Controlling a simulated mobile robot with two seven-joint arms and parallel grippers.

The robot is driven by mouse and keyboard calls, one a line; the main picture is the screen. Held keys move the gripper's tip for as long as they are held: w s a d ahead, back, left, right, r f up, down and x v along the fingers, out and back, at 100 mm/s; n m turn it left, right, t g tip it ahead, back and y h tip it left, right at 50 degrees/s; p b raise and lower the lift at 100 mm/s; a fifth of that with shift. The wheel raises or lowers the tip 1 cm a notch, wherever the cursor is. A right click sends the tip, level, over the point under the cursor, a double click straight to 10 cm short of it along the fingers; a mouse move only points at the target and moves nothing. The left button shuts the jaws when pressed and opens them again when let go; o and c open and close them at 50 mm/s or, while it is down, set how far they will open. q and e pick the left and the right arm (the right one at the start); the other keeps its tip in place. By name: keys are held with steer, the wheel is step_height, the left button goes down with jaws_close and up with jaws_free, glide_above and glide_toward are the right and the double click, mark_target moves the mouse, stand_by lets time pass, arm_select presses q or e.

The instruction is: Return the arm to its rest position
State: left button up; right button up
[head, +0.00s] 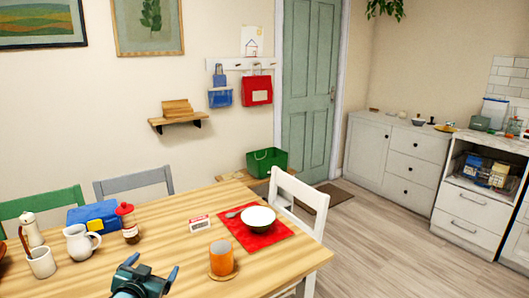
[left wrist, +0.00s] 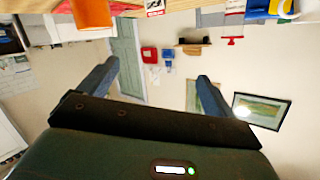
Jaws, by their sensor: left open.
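My left gripper (head: 148,274) shows at the bottom of the head view, over the near edge of the wooden table (head: 180,215). Its two blue fingers are spread apart with nothing between them. In the left wrist view the open gripper (left wrist: 155,85) also shows empty, and that view is upside down, with the wall and green door beyond the fingers. The arm behind the gripper is mostly out of the head view. My right gripper is in neither view.
An orange cup (head: 221,258) on a coaster stands right of the gripper. A white bowl (head: 258,218) sits on a red mat (head: 270,238). A white pitcher (head: 80,242), red-lidded jar (head: 129,225) and blue box (head: 94,216) stand at left. Open floor (head: 370,235) lies right of the table.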

arm_select(q)
steer(key=s+d+f+g+h, duration=0.1)
steer(key=s+d+f, duration=0.3)
steer(key=s, duration=0.6)
steer(key=s+d+f+g+h, duration=0.1)
steer(key=s+d+f, duration=0.4)
steer(key=s, duration=0.5)
steer(key=s+d+f+g+h, duration=0.1)
steer(key=s+d+f, duration=0.3)
steer(key=s, duration=0.7)
steer(key=shift+d+f+n+g, duration=0.25)
steer(key=shift+d+g, duration=0.35)
steer(key=shift+g, duration=0.3)
